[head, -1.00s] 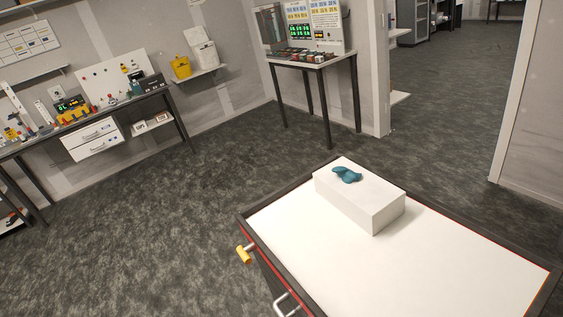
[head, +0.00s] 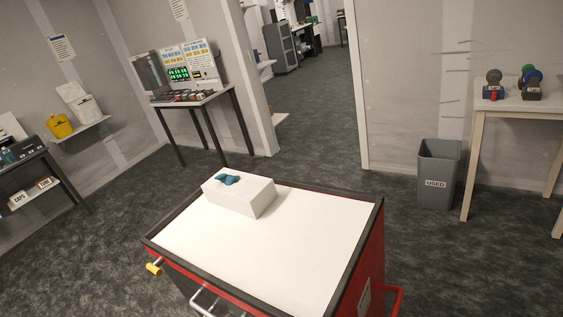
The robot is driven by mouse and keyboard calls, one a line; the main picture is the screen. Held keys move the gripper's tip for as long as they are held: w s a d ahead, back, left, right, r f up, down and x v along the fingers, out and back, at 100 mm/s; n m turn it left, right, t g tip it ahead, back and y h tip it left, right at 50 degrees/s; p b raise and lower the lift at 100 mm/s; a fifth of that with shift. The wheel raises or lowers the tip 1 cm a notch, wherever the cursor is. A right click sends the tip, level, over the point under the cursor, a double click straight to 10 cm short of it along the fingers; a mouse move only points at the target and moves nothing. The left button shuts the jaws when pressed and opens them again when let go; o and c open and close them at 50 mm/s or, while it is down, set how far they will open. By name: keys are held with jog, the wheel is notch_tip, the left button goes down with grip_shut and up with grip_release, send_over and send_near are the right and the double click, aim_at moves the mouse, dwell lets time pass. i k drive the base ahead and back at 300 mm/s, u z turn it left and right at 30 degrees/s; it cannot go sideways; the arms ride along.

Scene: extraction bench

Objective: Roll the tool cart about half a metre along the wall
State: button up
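The tool cart (head: 305,255) stands in the lower middle of the head view. It has a white top, a dark rim and red sides. A white box with a teal item (head: 228,179) on it sits at the far left part of the top. A silver handle (head: 206,303) shows on the near side, partly cut off by the lower edge. A yellow-tipped knob (head: 153,268) sticks out at the left corner. A red bar (head: 396,300) shows at the right side. The cart's wheels are hidden. My gripper is not in the picture.
A grey bin marked USED (head: 437,175) stands by the wall at right, beside a pale table (head: 520,110). A dark-legged table (head: 195,100) stands at the back left, next to a doorway. A workbench is at far left. Carpet is clear around the cart.

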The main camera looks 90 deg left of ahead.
aim_at(318, 250)
jog(key=z, duration=0.2)
jog(key=k, duration=1.8)
jog(key=z, duration=0.5)
jog(key=i, duration=0.1)
jog(key=u, duration=3.45)
jog(key=i, duration=1.7)
jog(key=z, duration=0.1)
